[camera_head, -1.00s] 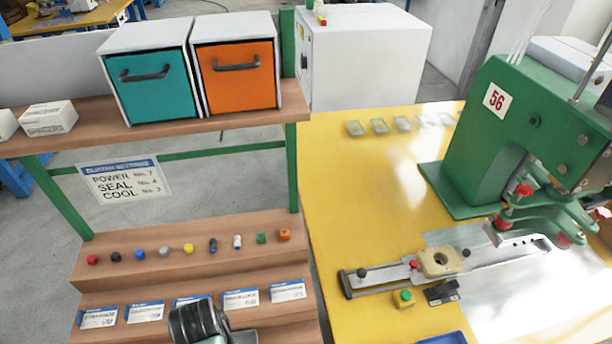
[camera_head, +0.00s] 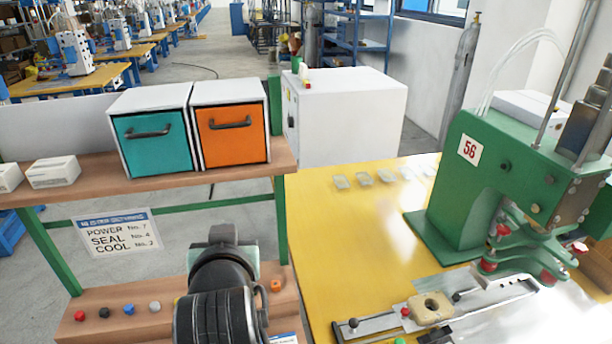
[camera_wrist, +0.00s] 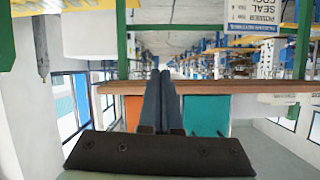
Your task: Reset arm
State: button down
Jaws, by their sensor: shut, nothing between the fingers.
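My gripper (camera_wrist: 160,75) shows in the wrist view, which is upside down. Its two fingers are together with nothing between them. They point outward toward the room, with the shelf and the teal and orange drawers behind them. In the head view my dark arm rises at the bottom middle, in front of the small parts step (camera_head: 140,318). It hides part of the row of coloured pieces; the fingers are not clear there.
A teal drawer (camera_head: 155,145) and an orange drawer (camera_head: 232,137) sit on the upper shelf. A settings sign (camera_head: 120,232) hangs below. The green press (camera_head: 465,185) stands on the yellow table (camera_head: 330,230) at right. A white cabinet (camera_head: 350,115) is behind.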

jog(key=d+r+t, duration=0.4)
jog(key=r+t, duration=0.1)
jog(key=r, duration=0.9)
jog(key=s+d+r+t+h, duration=0.1)
jog(key=s+d+r+t, duration=0.3)
jog(key=s+r, duration=0.3)
jog(key=s+d+r+m+t+h, duration=0.1)
jog(key=s+d+r+t, duration=0.3)
jog(key=s+r, duration=0.4)
notch_tip(320, 180, up, 7)
jog(key=shift+s+r+m+t+h, duration=0.2)
jog(key=shift+m+t+h, duration=0.1)
jog(key=shift+t+h, duration=0.3)
